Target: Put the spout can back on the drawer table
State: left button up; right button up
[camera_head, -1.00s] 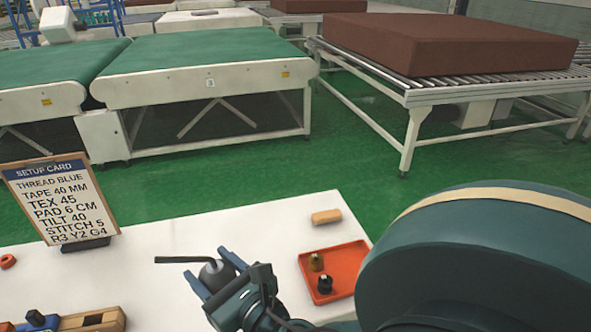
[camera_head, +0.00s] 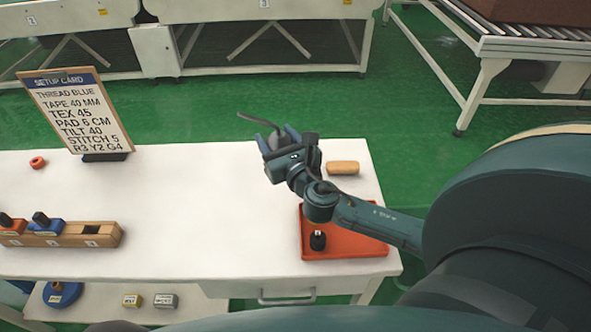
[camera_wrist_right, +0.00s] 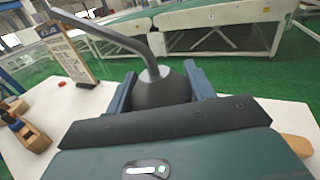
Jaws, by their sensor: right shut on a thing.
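The spout can is a dark grey rounded can (camera_wrist_right: 158,90) with a long thin bent spout (camera_head: 258,122). My right gripper (camera_head: 279,139) is shut on it, with a blue finger on each side of the can in the right wrist view (camera_wrist_right: 165,88). The gripper is over the far part of the white drawer table (camera_head: 200,200), near its back edge. My arm hides part of the can in the head view, and I cannot tell whether its base touches the table. The table's drawer handle (camera_head: 287,300) shows at the front. My left gripper is not in view.
An orange tray (camera_head: 375,247) with a black-knobbed piece (camera_head: 318,240) lies under my right forearm. A tan block (camera_head: 343,168) lies right of the gripper. A setup card (camera_head: 85,115), an orange ring (camera_head: 38,162) and a wooden rack (camera_head: 75,236) stand left. The table's middle is clear.

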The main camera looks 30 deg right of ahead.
jog(key=w+d+m+h, duration=0.1)
jog(key=w+d+h, duration=0.1)
jog(key=w+d, duration=0.5)
jog(key=shift+m, duration=0.3)
jog(key=f+b, duration=0.2)
jog(key=f, duration=0.1)
jog(key=d+f+b, duration=0.1)
jog(key=f+b, duration=0.1)
jog(key=f, duration=0.2)
jog(key=f+b, duration=0.1)
jog(key=f, duration=0.3)
jog(key=shift+w+d+b, duration=0.2)
jog(key=shift+w+b, duration=0.1)
jog(key=shift+b, duration=0.1)
jog(key=shift+r, duration=0.1)
jog(key=shift+f, duration=0.25)
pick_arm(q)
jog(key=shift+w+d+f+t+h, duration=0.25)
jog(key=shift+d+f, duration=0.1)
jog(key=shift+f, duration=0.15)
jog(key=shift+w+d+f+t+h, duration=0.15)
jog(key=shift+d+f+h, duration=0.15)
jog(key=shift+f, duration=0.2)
pick_arm(e)
jog(key=o, duration=1.2)
